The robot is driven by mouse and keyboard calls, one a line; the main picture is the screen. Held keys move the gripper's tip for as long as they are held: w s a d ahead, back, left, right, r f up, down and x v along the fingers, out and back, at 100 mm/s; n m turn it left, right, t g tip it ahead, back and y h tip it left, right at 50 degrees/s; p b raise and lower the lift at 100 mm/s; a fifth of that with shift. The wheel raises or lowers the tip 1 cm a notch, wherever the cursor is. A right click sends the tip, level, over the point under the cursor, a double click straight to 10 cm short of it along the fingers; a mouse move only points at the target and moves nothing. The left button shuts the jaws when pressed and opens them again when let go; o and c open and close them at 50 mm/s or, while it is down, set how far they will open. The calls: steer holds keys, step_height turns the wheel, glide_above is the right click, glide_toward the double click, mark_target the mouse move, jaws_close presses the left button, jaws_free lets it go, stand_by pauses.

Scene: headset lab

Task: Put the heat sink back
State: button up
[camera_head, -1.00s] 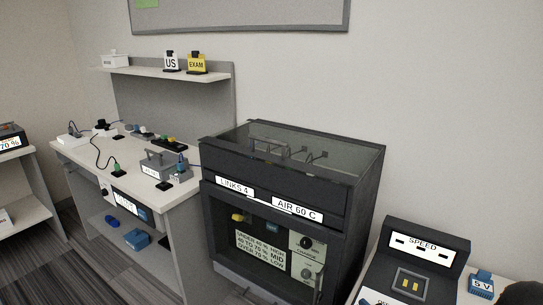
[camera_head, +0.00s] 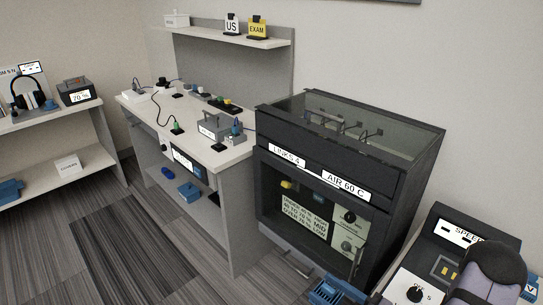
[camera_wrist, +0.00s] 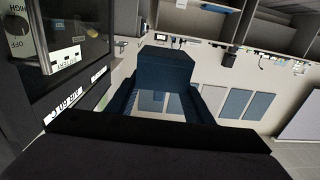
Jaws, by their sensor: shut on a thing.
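A blue finned block, which looks like the heat sink (camera_head: 335,291), shows at the bottom edge of the head view, in front of the dark cabinet. In the wrist view a dark blue block (camera_wrist: 165,68) with ribbed sides fills the middle. My gripper (camera_wrist: 165,108) is shut on it and holds it clear of the furniture. The wrist picture is upside down, and the fingertips are hard to tell from the block. The dark cabinet (camera_head: 425,185) has a glass top, labels "LINKS 4" and "AIR 60 C", and a front window.
The speed unit (camera_head: 463,232) stands right of the cabinet, partly behind my arm. A bench (camera_head: 240,158) with cables and a grey box (camera_head: 213,128) stands left of the cabinet. A left shelf holds headphones (camera_head: 28,92). The striped floor between is clear.

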mark_target(330, 289)
step_height(330, 289, up, 8)
steer(key=m+t+h+p, duration=0.1)
steer(key=p, duration=0.2)
steer(key=m+t+h+p, duration=0.1)
steer(key=p, duration=0.2)
steer(key=h+p, duration=0.1)
steer(key=p, duration=0.3)
steer(key=shift+s+r+m+t, duration=0.1)
steer(key=shift+r+m+t, duration=0.15)
steer(key=shift+m+t, duration=0.15)
steer(key=shift+s+d+r+m+t+h+p, duration=0.2)
steer(key=shift+r+m+t+h+p, duration=0.35)
steer(key=shift+p, duration=0.75)
steer(key=shift+w+h, duration=0.1)
steer(key=shift+h, duration=0.25)
steer(key=shift+d, duration=0.3)
steer(key=s+d+f+m+t+h+b, duration=0.2)
steer(key=d+m+h+b, duration=0.7)
steer(key=d, duration=1.6)
steer(key=s+d+f+m+g+h+b, duration=0.3)
steer(key=s+d+m+g+h+b, duration=0.2)
steer(key=s+d+h+b, duration=0.6)
steer(key=s+d+h, duration=0.1)
steer(key=s+d, duration=0.6)
